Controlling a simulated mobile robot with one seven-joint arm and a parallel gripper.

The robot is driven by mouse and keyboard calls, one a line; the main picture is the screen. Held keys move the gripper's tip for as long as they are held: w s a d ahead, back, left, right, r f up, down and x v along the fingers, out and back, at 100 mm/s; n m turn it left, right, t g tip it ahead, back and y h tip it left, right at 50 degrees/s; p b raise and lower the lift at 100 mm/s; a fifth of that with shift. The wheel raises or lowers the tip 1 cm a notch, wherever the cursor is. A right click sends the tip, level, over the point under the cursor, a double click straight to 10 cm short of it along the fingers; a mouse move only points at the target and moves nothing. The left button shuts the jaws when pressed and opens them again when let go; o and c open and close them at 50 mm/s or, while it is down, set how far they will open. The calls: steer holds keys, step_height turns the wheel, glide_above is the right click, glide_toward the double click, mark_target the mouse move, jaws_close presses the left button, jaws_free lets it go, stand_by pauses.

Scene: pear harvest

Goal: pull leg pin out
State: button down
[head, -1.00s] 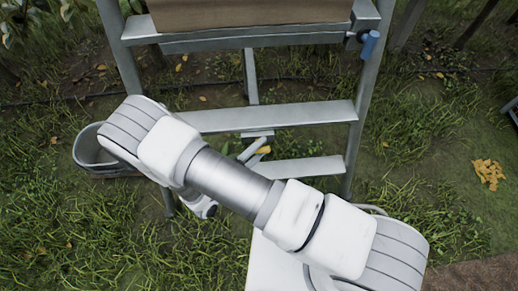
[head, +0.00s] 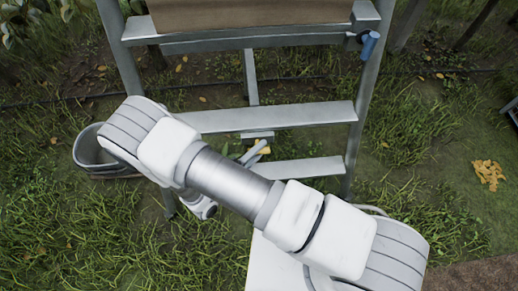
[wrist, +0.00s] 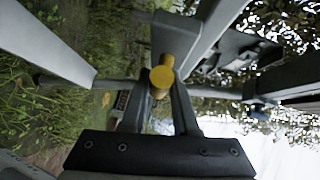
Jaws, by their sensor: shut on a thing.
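The leg pin (wrist: 162,77) has a yellow round end and shows at the middle of the wrist view, against a grey metal leg of the ladder. My gripper (wrist: 158,94) has its two dark fingers on either side of the pin and is shut on it. In the head view a small yellow patch (head: 265,150) shows beside a grey bar, just below the ladder's middle step (head: 275,116). My arm hides most of the gripper there. How far the pin sits in the leg cannot be told.
The ladder's lower step (head: 305,167) and right rail (head: 358,125) stand close to my arm. A grey bucket (head: 88,150) is at the left. A blue-handled item (head: 369,45) hangs at the upper right. Yellow leaves (head: 489,174) lie on the grass at right.

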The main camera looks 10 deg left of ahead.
stand_by(0.8)
steer(key=shift+s+d+p, duration=0.1)
steer(key=shift+s+d, duration=0.1)
steer(key=shift+s, duration=0.55)
steer(key=shift+s+d+p, duration=0.15)
steer(key=shift+s, duration=0.6)
steer(key=shift+s+d+p, duration=0.1)
steer(key=shift+s+d, duration=0.1)
steer(key=shift+s, duration=0.55)
steer(key=c, duration=0.7)
jaws_free()
steer(key=p+v, duration=0.2)
steer(key=v, duration=1.5)
steer(key=shift+s+a, duration=0.15)
steer(key=shift+a, duration=0.05)
steer(key=shift+r, duration=0.1)
